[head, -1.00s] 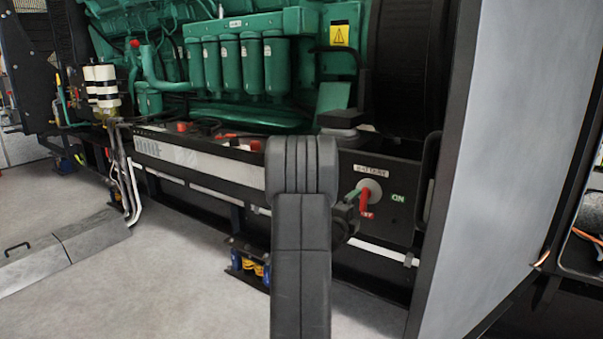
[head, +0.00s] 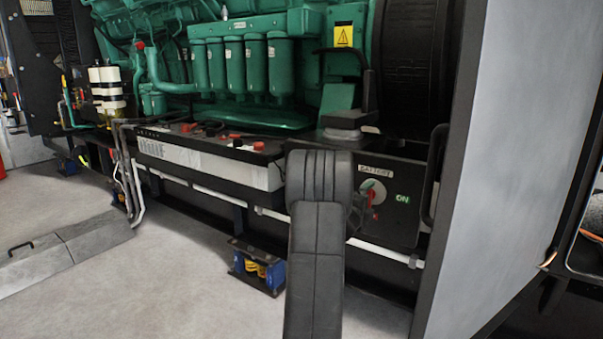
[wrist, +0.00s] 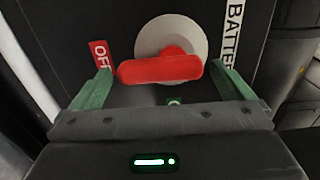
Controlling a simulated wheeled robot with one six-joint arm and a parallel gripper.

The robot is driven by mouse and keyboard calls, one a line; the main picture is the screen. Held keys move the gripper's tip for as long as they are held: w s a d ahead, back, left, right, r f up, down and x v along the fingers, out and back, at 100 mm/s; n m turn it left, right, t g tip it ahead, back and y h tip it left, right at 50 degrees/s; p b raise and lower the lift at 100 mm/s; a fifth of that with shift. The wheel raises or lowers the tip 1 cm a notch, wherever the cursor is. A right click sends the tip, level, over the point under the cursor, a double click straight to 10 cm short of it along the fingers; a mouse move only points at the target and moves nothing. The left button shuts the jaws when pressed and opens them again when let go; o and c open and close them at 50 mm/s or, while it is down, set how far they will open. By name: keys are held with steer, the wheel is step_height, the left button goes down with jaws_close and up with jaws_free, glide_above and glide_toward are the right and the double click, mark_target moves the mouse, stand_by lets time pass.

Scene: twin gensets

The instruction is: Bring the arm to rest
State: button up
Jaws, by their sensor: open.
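My gripper (wrist: 160,69) is open in the wrist view, with one green finger on each side of a red switch handle (wrist: 160,69). The handle lies across the gap on a round pale switch plate (wrist: 172,35), its free end toward the red OFF label (wrist: 101,55). I cannot tell whether a finger touches it. In the head view my dark arm (head: 317,240) stands in front of the battery switch panel and hides most of the gripper. The red handle (head: 371,196) shows just right of the arm.
The green engine (head: 240,60) fills the back. The battery (head: 210,160) lies left of my arm. A grey door panel (head: 510,150) stands close on the right, with a black handle (head: 433,175) left of it. Open floor (head: 170,270) lies at left front.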

steer(key=p+v, duration=0.3)
steer(key=v, duration=1.1)
steer(key=w+d+n+b, duration=0.1)
steer(key=w+d, duration=0.1)
steer(key=w, duration=0.1)
steer(key=w+d+n+b, duration=0.1)
steer(key=w+d+n, duration=0.1)
steer(key=w+d, duration=0.1)
steer(key=w+d+n+b, duration=0.1)
steer(key=w+d, duration=0.2)
steer(key=w, duration=0.2)
steer(key=shift+w+d+r, duration=0.15)
steer(key=shift+w, duration=0.05)
steer(key=n, duration=0.5)
steer(key=shift+s+d+r, duration=0.1)
steer(key=shift+r, duration=0.15)
steer(key=n+p, duration=0.1)
steer(key=n, duration=0.1)
steer(key=n+p, duration=0.1)
steer(key=n, duration=0.1)
steer(key=shift+r+n, duration=0.4)
steer(key=shift+r+n+p, duration=0.15)
steer(key=shift+n+p, duration=0.6)
steer(key=shift+n, duration=1.25)
